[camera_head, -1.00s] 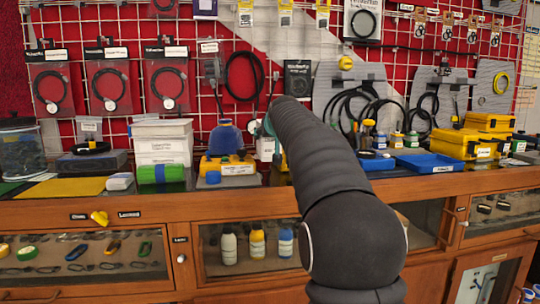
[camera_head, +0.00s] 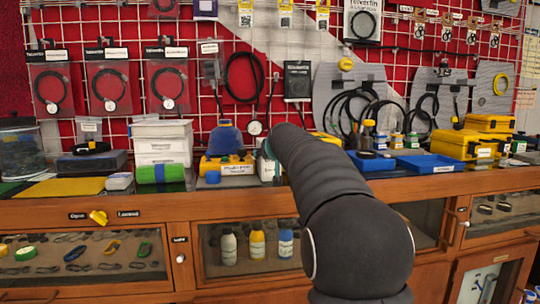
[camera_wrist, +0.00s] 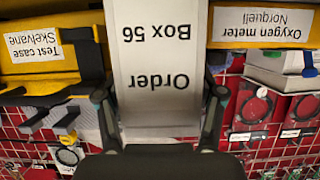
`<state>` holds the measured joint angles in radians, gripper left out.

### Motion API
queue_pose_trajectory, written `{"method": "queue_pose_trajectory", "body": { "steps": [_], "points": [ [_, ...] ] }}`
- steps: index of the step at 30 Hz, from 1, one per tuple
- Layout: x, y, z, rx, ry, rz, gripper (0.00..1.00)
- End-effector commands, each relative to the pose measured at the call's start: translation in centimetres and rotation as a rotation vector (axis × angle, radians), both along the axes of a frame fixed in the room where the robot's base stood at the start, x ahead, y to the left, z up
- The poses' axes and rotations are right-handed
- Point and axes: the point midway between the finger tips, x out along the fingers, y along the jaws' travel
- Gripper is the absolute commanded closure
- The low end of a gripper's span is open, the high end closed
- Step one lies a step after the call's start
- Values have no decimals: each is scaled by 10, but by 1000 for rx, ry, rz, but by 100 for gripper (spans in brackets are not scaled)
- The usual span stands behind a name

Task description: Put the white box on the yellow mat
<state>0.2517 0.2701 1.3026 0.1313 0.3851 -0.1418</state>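The yellow mat (camera_head: 62,187) lies flat and bare at the left of the counter in the head view. A white box (camera_head: 266,168) shows right of the yellow oxygen meter case, partly behind my arm. In the wrist view, the white box (camera_wrist: 155,65) appears upside down, labelled "Order Box 56". My gripper (camera_wrist: 160,100) has one finger on each side of it and appears shut on it. In the head view my arm hides most of the gripper. I cannot tell whether the box's bottom touches the counter.
The oxygen meter case (camera_wrist: 262,25) and a yellow test case (camera_wrist: 48,55) flank the box.

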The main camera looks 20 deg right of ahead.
Motion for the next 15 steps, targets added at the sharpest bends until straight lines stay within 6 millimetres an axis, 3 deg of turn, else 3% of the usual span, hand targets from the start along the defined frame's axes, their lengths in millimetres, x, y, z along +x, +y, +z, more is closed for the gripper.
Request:
{"method": "queue_pose_trajectory", "body": {
  "steps": [2,15],
  "points": [
    [0,0,0,0,0,0,8],
    [-3,1,4,0,-1,0,8]
  ]
}}
